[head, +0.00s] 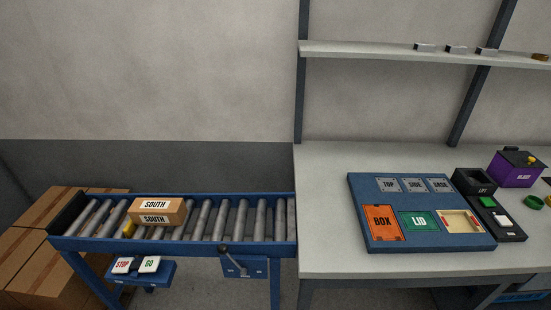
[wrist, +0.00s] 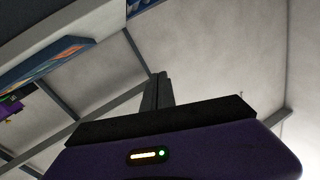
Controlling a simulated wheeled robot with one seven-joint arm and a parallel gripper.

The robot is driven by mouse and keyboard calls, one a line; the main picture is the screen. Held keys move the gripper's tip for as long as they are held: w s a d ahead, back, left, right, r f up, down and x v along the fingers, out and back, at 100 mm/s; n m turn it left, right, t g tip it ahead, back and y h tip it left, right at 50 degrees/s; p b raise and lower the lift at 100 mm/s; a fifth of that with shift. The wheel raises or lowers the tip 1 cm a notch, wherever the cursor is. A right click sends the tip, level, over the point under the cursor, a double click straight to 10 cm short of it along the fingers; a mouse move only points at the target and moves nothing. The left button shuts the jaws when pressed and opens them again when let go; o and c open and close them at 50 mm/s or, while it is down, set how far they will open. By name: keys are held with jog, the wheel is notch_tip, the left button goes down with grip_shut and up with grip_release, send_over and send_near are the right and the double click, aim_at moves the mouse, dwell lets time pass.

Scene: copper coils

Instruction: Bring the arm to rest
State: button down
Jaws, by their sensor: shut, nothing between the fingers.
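My gripper (wrist: 157,92) shows in the wrist view as two dark fingers close together above the black and purple wrist body. The fingers are shut with nothing between them. They stand against the pale grey wall and touch nothing that I can see. My arm and gripper do not show in the head view.
A roller conveyor (head: 270,243) at the left carries a carton marked SOUTH (head: 157,211). A pale workbench (head: 325,215) at the right holds a blue board (head: 358,190) and a purple box (head: 511,171). A shelf (head: 370,50) runs above. Stacked cartons (head: 25,250) stand far left.

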jog(key=s+d+g+h, duration=0.1)
jog(key=s+d, duration=0.3)
jog(key=s, duration=0.5)
jog(key=s+d+g+h, duration=0.1)
jog(key=s+d+h, duration=0.2)
jog(key=s, duration=0.6)
jog(key=shift+s+d+r+g+h, duration=0.3)
jog(key=shift+s+d+r, duration=0.05)
jog(key=shift+d, duration=0.35)
dwell(1.3)
